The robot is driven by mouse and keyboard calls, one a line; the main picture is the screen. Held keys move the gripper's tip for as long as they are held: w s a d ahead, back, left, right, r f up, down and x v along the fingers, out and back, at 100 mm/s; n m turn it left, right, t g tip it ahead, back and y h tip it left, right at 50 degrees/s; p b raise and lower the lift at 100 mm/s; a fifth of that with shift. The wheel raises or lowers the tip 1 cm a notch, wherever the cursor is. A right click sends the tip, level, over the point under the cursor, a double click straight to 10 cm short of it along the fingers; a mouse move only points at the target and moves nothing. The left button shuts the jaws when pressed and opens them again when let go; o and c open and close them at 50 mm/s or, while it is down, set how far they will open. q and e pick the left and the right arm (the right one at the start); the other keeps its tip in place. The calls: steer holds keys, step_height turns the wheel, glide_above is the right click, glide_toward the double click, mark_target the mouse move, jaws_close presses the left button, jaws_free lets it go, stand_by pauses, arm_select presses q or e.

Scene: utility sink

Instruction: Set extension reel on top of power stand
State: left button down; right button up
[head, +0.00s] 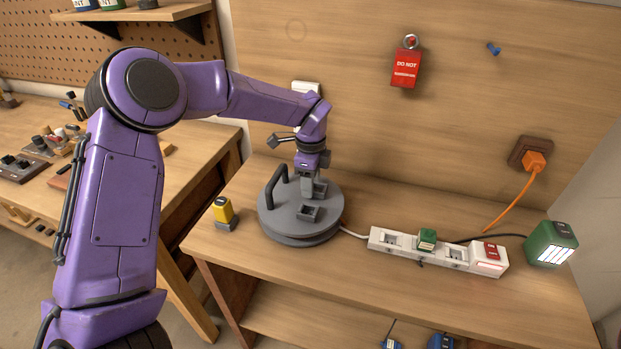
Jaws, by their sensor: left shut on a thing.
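A round grey reel (284,219), which I take as the extension reel, lies flat on the wooden bench. It has a dark upright handle (276,187) at its left and small square sockets on its top. My left gripper (308,190) points down over the middle of the reel, shut on a part there; the fingers partly hide what they hold. A white cable runs from the reel's right side toward a white power strip (407,248). I cannot tell which thing is the power stand. My right gripper is not in view.
A green plug sits in the strip, and a green lamp-like box (551,245) stands at the right. A yellow and grey item (223,212) stands left of the reel. A red tag (405,68) and an orange plug (535,161) are on the back wall. The bench front is clear.

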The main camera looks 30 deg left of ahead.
arm_select(q)
steer(key=c, duration=1)
jaws_free()
steer(key=shift+f, duration=0.15)
steer(key=o, duration=0.5)
steer(key=shift+c, duration=0.2)
steer(key=shift+r, duration=0.35)
step_height(320, 180, up, 12)
steer(key=b, duration=0.1)
steer(key=shift+f, duration=0.15)
